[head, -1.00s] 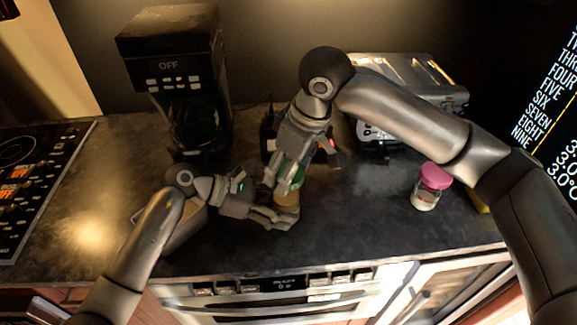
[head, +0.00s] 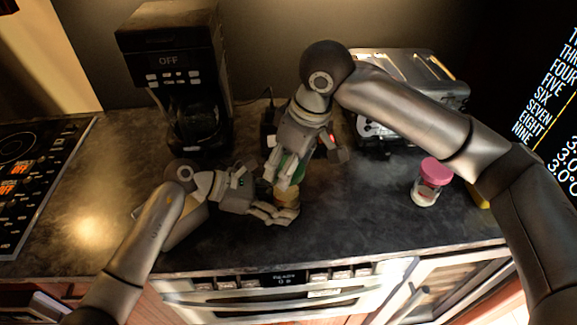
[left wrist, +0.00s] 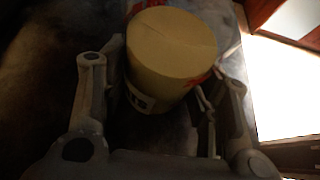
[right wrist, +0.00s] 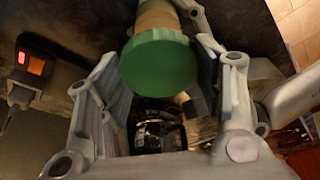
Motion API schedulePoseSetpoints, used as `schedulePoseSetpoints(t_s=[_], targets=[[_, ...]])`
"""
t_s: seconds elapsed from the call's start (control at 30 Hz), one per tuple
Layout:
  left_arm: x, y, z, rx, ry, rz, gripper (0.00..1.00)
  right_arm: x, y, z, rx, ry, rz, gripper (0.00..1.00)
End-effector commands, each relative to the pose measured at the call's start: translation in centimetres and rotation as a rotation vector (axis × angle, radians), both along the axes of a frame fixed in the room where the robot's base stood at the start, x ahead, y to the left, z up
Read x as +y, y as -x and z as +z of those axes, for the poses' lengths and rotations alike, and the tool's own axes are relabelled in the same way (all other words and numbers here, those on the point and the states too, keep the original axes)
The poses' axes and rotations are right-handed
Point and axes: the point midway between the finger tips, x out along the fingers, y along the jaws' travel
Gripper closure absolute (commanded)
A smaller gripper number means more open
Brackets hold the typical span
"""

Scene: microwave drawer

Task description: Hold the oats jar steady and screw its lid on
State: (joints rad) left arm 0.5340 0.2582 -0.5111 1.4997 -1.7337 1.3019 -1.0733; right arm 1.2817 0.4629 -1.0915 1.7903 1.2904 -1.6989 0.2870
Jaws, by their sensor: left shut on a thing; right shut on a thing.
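The oats jar is a tan cylinder (head: 287,193) at the middle of the counter's front. My left gripper (head: 283,212) is shut around its side. In the left wrist view the jar (left wrist: 172,45) sits between the fingers with a plain tan end facing the camera. The green lid (right wrist: 158,62) is between the fingers of my right gripper (right wrist: 160,75), which is shut on it from above the jar. The lid lines up with the jar's tan body in the right wrist view. The fingers hide the seam, so I cannot tell how tightly lid and jar meet.
A pink-lidded jar (head: 431,182) stands to the right on the counter (head: 350,225). A coffee maker (head: 172,62) is at the back left and a metal toaster (head: 425,75) at the back right. A cooktop (head: 35,165) is at the far left. An oven (head: 290,295) is below the front edge.

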Motion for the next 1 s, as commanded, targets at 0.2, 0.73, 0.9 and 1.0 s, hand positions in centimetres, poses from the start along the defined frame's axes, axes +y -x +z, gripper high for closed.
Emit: schedulePoseSetpoints(t_s=[0.2, 0.73, 0.9, 1.0], targets=[[0.0, 0.0, 0.0, 0.000, -0.001, 0.000, 0.58, 0.0, 0.0, -0.1, 0.000, 0.000, 0.000, 0.51], [0.0, 0.0, 0.0, 0.000, -0.001, 0.000, 0.58, 0.0, 0.0, -1.1, 0.001, -0.001, 0.000, 0.51], [0.0, 0.0, 0.0, 0.000, -0.001, 0.000, 0.58, 0.0, 0.0, -1.4, 0.000, 0.000, 0.000, 0.51], [0.0, 0.0, 0.0, 0.000, -0.001, 0.000, 0.58, 0.0, 0.0, -1.6, 0.000, 0.000, 0.000, 0.51]])
